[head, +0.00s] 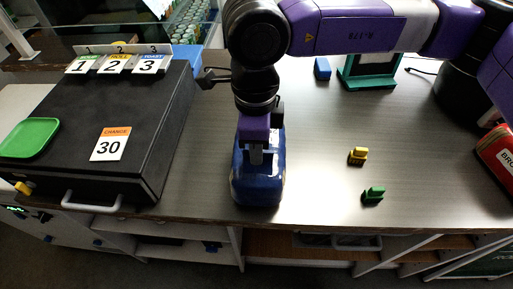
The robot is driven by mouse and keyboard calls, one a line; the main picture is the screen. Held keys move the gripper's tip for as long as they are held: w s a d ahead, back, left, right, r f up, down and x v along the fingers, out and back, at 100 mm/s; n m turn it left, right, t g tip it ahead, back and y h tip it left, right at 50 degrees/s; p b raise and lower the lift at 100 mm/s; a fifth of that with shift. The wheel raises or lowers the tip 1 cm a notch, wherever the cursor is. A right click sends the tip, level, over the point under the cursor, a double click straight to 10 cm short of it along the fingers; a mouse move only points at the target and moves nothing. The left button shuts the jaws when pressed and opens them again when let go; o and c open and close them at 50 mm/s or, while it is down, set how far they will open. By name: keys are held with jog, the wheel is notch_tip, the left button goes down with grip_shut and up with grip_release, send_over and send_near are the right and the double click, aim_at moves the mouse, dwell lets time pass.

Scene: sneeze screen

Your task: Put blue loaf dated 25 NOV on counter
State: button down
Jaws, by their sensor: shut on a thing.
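A blue loaf (257,188) is at the front middle of the counter (310,150), close to its front edge. My gripper (257,155) points down from above and is shut on the top of the loaf. The fingers and my arm cover part of the loaf's top and back. No date can be read on the loaf, and I cannot tell whether its underside touches the counter.
A black box (150,125) with a "CHANGE 30" card and a green tray (28,138) stands at left. Small yellow (358,156) and green (374,194) pieces lie to the right. A red item (497,155) is at the right edge. The counter between is clear.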

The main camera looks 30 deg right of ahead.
jog(key=shift+f, duration=0.25)
jog(key=shift+f+b, duration=0.2)
jog(key=shift+b, duration=0.1)
jog(key=c, duration=1.6)
grip_release()
jog(key=shift+r, duration=0.2)
notch_tip(320, 180, up, 12)
jog(key=shift+a+b, duration=0.1)
jog(key=shift+b, duration=0.95)
